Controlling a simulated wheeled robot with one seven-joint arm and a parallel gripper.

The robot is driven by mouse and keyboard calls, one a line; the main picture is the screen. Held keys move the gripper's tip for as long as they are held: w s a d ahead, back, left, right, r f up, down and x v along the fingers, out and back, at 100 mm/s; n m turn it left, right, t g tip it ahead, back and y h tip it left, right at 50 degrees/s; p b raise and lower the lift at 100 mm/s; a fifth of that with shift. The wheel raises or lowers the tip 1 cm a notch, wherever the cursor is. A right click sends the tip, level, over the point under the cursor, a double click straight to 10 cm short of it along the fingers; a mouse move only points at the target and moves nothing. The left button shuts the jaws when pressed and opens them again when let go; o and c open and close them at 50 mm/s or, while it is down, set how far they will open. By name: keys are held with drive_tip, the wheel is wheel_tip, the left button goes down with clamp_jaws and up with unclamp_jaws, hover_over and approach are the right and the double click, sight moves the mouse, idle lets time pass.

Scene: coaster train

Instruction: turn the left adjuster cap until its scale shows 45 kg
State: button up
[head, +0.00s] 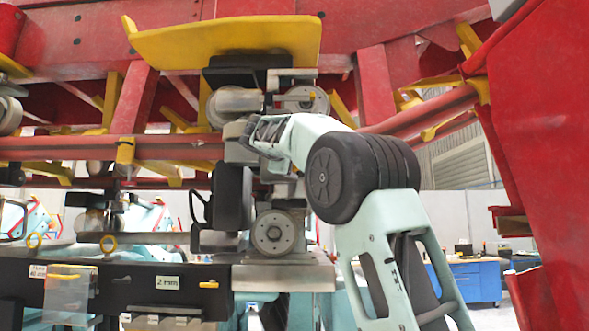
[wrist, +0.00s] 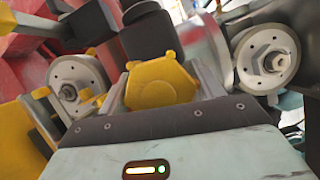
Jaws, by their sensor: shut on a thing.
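A yellow lobed cap (wrist: 158,84) sits between the two grey fingers of my gripper (wrist: 162,76) in the wrist view. The fingers are shut on it, one on each side. A dark cylinder (wrist: 149,32) stands just beyond the cap. In the head view my gripper (head: 250,137) reaches left into the wheel assembly under the yellow curved plate (head: 225,42). The cap cannot be made out there, and my arm covers part of the assembly.
Metal wheels flank the cap at left (wrist: 77,88) and right (wrist: 266,61). Red beams (head: 380,85) lie close above and behind my arm. Below is a black bar with a "2 mm" label (head: 168,283) and a clear box (head: 67,295). A blue cabinet (head: 467,281) stands at the back right.

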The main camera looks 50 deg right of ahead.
drive_tip(key=shift+n+b, duration=0.3)
drive_tip(key=shift+n, duration=0.3)
drive_tip(key=shift+h, duration=0.3)
drive_tip(key=o, duration=1)
drive_tip(key=shift+a, duration=0.15)
drive_tip(key=shift+a+b, duration=0.25)
drive_tip(key=shift+b, duration=0.1)
drive_tip(key=shift+b+v, duration=3.05)
drive_tip(key=shift+v, duration=5.3)
drive_tip(key=shift+s+r, duration=0.1)
